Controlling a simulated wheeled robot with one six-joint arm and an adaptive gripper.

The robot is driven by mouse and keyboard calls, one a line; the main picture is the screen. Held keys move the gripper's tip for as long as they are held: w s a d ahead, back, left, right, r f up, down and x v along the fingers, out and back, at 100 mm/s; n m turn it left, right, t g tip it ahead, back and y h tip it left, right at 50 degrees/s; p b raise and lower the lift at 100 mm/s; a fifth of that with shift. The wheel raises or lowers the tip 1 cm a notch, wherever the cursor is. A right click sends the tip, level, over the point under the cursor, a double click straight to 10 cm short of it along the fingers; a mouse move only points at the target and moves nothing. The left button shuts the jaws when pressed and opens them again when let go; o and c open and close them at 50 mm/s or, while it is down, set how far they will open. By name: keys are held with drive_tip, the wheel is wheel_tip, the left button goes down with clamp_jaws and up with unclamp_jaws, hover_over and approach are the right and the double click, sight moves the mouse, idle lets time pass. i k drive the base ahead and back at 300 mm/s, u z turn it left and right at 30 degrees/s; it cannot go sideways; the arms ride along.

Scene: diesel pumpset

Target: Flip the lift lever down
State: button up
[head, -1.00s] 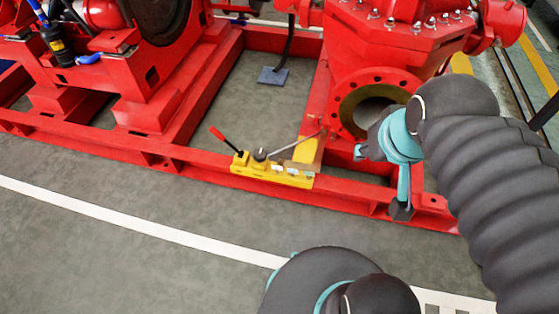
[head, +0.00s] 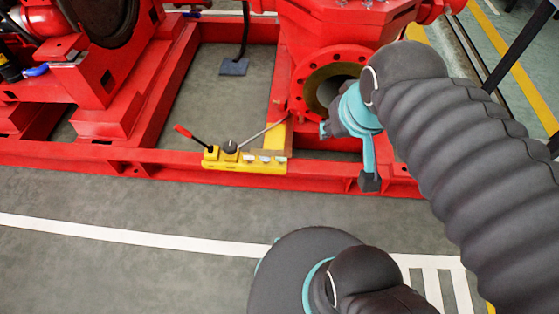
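A yellow control block (head: 245,163) sits on the near rail of the red skid. A lever with a red grip (head: 186,132) rises from its left end, tilted up to the left. A thin grey rod (head: 263,132) slants up to the right from near a dark round knob (head: 230,147) on the block. Which of these is the lift lever is not clear. The end of my arm (head: 369,182), dark and teal, hangs in front of the skid, right of the block and apart from both levers. Its fingers cannot be made out.
A red pump with an open round flange (head: 332,85) stands behind my arm. The red skid rail (head: 100,155) runs across the picture. A blue-grey plate (head: 234,67) lies inside the frame. Grey floor with a white line (head: 130,233) is clear in front of the skid.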

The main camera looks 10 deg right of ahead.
sight(178, 128)
drive_tip(key=k, duration=1.35)
drive_tip(key=u, duration=0.25)
drive_tip(key=i, duration=0.4)
drive_tip(key=u, duration=0.65)
drive_tip(key=i, duration=1.4)
drive_tip(key=z, duration=0.7)
